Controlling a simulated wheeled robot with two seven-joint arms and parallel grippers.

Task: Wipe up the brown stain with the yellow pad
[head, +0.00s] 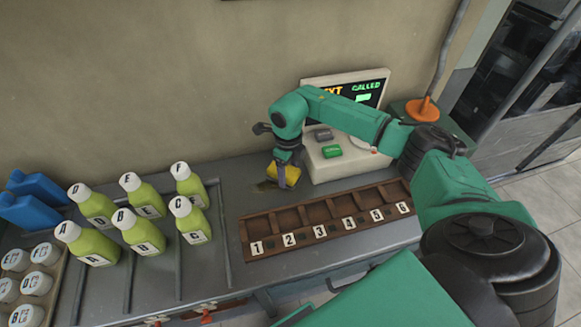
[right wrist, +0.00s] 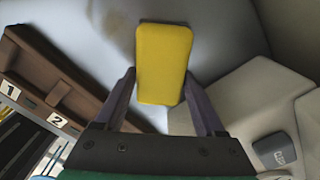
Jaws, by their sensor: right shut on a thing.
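The yellow pad (right wrist: 163,65) is held between the two fingers of my right gripper (right wrist: 165,98) in the right wrist view. In the head view the pad (head: 286,174) shows at the tip of my right gripper (head: 282,160), low over the grey counter just left of the display machine. The brown stain (head: 265,185) is a small dark patch on the counter, left of the pad. In the right wrist view the stain (right wrist: 108,22) is a faint brownish smear beyond the pad. I cannot tell whether the pad touches the counter. My left gripper is out of view.
A brown rack (head: 325,222) with numbered compartments lies in front of the pad. The display machine (head: 333,150) with buttons stands close on the right. Several lettered green bottles (head: 140,232), blue containers (head: 35,197) and white-capped jars (head: 40,270) are on the left.

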